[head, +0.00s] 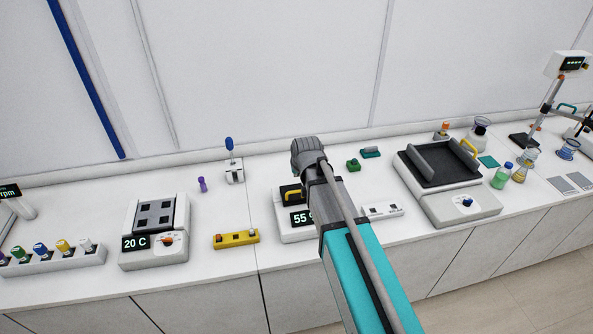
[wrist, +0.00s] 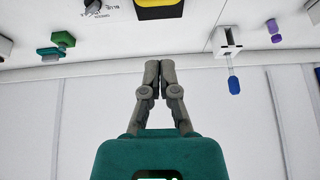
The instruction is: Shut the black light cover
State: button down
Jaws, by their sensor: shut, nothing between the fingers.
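A black part with a yellow handle (head: 291,193) sits on the white unit (head: 297,235) reading 55; it looks like the black light cover. My arm hides its right side, and I cannot tell how far open it stands. A yellow and black piece (wrist: 159,9), seemingly the same part, is cut off at the top of the wrist view. My gripper (head: 308,150) is above the bench, behind that unit and toward the back wall. In the wrist view my gripper (wrist: 160,65) has its fingertips together, with nothing between them, apart from the cover.
A blue-tipped lever switch (head: 232,165) and purple vial (head: 202,185) stand left of my gripper. Green blocks (head: 353,165) lie to its right. A white switch box (head: 382,210) is beside my arm. A large black-topped unit (head: 462,208) stands farther right.

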jog(key=shift+p+v, duration=0.55)
jog(key=shift+v, duration=0.4)
jog(key=w+a+r+g+p, duration=0.1)
jog(key=w+g+p, duration=0.2)
jog(key=w, duration=0.3)
jog(key=shift+w+g+h, duration=0.25)
jog(key=shift+g+h, duration=0.05)
jog(key=shift+h, duration=0.1)
jog(key=shift+a+r, duration=0.1)
